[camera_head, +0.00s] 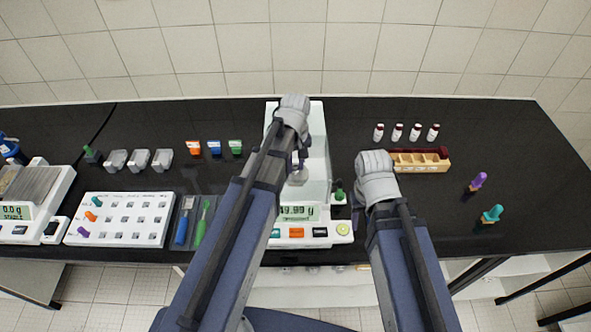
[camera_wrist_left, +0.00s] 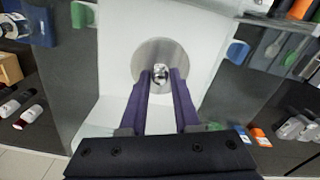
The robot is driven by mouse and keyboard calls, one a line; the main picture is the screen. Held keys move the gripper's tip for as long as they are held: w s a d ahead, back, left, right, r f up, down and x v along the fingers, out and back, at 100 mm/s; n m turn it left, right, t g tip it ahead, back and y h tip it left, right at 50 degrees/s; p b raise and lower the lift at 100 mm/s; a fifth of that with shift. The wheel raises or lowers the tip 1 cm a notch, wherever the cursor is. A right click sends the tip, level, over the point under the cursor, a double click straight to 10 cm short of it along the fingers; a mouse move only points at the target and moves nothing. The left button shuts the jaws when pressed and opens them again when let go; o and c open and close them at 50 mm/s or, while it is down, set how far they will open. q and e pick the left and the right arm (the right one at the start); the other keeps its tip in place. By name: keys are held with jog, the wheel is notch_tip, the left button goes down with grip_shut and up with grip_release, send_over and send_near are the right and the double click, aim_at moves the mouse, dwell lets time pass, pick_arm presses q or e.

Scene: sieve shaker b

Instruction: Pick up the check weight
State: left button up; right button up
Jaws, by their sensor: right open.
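The check weight (camera_wrist_left: 160,72) is a small shiny metal piece on the round steel pan (camera_wrist_left: 150,55) of a white balance in the left wrist view. My left gripper (camera_wrist_left: 161,76) points down at it, with one purple finger on each side of the weight. The gap between the fingertips is about as wide as the weight; whether they touch it I cannot tell. In the head view my left gripper (camera_head: 302,161) is over the balance (camera_head: 318,148), partly hidden by its wrist, and the weight is not clear. My right gripper (camera_head: 364,180) is right of the balance, mostly hidden by its wrist.
Several red-capped vials (camera_head: 397,132) and a wooden rack (camera_head: 421,160) stand right of the balance. Purple (camera_head: 479,181) and teal (camera_head: 492,214) knobbed items stand farther right. A white tray (camera_head: 122,219) and another balance (camera_head: 27,213) are at the left. A green-topped item (camera_head: 339,194) stands near the balance.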

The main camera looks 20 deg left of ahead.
aim_at(295, 167)
pick_arm(q)
grip_shut()
jog(key=shift+r, duration=0.15)
notch_tip(295, 167, up, 10)
jog(key=p, duration=1)
